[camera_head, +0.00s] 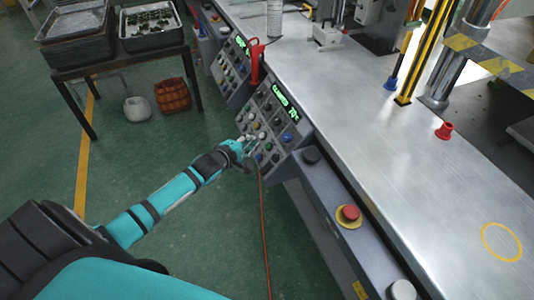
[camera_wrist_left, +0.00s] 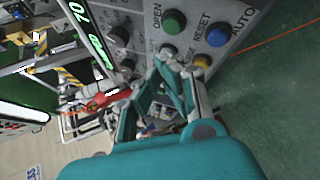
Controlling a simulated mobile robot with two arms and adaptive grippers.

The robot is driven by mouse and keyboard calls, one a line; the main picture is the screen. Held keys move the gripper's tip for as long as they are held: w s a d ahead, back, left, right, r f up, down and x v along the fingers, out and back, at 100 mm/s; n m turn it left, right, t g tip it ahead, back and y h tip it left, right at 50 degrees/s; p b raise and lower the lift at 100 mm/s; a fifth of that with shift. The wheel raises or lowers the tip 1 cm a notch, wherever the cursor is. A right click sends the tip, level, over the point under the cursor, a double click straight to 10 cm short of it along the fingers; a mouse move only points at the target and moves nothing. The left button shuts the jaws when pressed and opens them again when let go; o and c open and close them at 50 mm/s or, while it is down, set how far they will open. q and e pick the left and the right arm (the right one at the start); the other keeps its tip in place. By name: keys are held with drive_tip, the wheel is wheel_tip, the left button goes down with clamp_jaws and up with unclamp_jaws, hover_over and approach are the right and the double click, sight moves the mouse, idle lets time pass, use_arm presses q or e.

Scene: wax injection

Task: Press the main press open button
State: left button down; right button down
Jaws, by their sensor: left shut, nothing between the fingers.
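The grey control panel (camera_head: 268,125) with a green digital display stands at the front edge of the press table. In the left wrist view, a green button (camera_wrist_left: 174,22) sits beside the printed word OPEN. My left gripper (camera_head: 250,146) is shut and empty at the lower left part of the panel face. In the left wrist view its fingertips (camera_wrist_left: 168,62) lie close to the buttons, just below the green one in the picture. I cannot tell whether they touch the panel. The gripper hides some of the buttons. My right gripper is not in view.
A blue button (camera_wrist_left: 217,36) marked RESET and a yellow button (camera_wrist_left: 203,61) are close by. A red emergency button (camera_head: 349,214) sits on the table's front ledge. A second panel (camera_head: 231,69) and a red-handled tool (camera_head: 255,58) are farther back.

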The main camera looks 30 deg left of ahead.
sight(268, 147)
use_arm(q)
drive_tip(key=shift+w+d+f+b, duration=0.4)
drive_tip(key=shift+w+d+f, duration=0.2)
drive_tip(key=shift+w+f, duration=0.2)
drive_tip(key=shift+f, duration=0.1)
idle(0.9)
drive_tip(key=shift+w+d+f, duration=0.2)
